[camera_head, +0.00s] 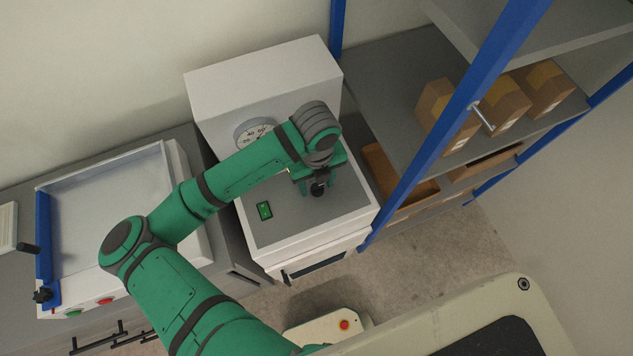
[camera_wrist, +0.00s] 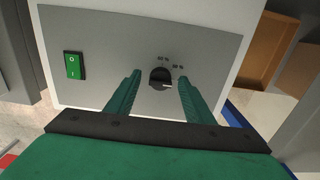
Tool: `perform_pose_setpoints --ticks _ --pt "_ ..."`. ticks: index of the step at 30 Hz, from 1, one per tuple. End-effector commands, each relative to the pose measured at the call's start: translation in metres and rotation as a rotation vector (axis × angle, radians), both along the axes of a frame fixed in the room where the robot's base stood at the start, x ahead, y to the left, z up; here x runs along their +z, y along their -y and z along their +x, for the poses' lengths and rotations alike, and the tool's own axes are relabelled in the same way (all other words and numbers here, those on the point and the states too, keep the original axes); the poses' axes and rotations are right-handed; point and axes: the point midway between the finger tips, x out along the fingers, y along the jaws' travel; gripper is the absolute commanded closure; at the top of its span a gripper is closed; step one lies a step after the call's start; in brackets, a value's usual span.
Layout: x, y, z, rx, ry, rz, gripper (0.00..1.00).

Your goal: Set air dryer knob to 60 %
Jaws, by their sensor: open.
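The air dryer (camera_head: 225,85) is a white box with a grey panel on its lower front part. Its black round knob (camera_wrist: 160,79) shows in the wrist view, with a light pointer mark toward its right side. Small printed labels above and right of the knob are too blurred to read surely. My gripper (camera_wrist: 159,76) is open, one green finger on each side of the knob, with visible gaps; contact does not show. In the head view my gripper (camera_head: 317,185) is over the panel's right part, and the knob cannot be told apart there.
A green switch (camera_wrist: 72,65) is left of the knob. A round gauge (camera_head: 250,135) is on the upright back, partly behind my arm. A blue-posted shelf (camera_head: 410,165) with cardboard boxes (camera_head: 505,105) stands close on the right. A white machine with a blue edge (camera_head: 105,210) stands left.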

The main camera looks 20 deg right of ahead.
Motion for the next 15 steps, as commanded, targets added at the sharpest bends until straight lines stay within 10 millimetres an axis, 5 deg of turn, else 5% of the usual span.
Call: perform_pose_setpoints --ticks 11,15 --pt "-0.0075 -0.0018 0.0000 0.004 0.000 0.000 0.52" --pt "-0.0074 -0.0010 -0.0001 0.002 0.000 0.000 0.78"
